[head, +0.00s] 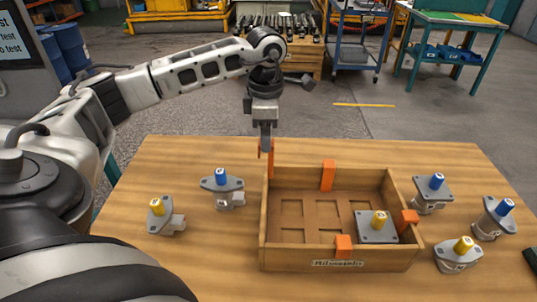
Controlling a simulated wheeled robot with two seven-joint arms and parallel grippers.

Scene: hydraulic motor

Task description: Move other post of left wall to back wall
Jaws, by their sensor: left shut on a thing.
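My left gripper (265,148) points down over the back left corner of the wooden box (340,262). It is shut on an orange post (270,164), which stands upright at that corner. I cannot tell whether the post touches the wall. Another orange post (328,175) sits on the back wall, near its middle. One orange post (408,220) is at the right wall and one (343,246) is at the front wall. No other post shows along the left wall. My right gripper is out of view.
A yellow-topped motor (378,230) sits in the box's front right. Left of the box stand a yellow-topped motor (160,216) and a blue-topped one (222,187). Several more motors (458,254) stand to the right. The table behind the box is clear.

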